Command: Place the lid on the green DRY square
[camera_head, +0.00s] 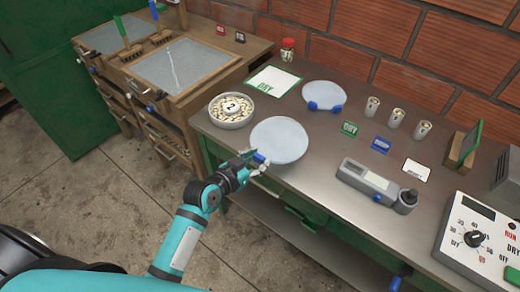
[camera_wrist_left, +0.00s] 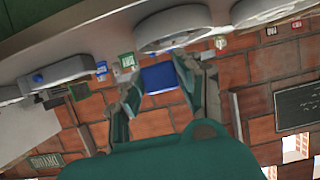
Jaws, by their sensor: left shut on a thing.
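The lid (camera_head: 279,140) is a round pale disc with a blue tab at its near left edge. It is at the table's front edge, beside the bowl. My left gripper (camera_head: 257,163) is shut on this blue tab, which shows between the fingers in the left wrist view (camera_wrist_left: 158,78). I cannot tell whether the disc touches the table. The DRY square (camera_head: 272,82) is a white sheet with a green border, lying farther back and left, clear of objects. My right gripper is not in view.
A bowl of beans (camera_head: 231,108) stands left of the lid, near the square. A second pale disc (camera_head: 324,93) with blue tabs lies right of the square. A red-lidded jar (camera_head: 288,50) stands behind. Small cups (camera_head: 396,118) and a grey meter (camera_head: 367,180) are to the right.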

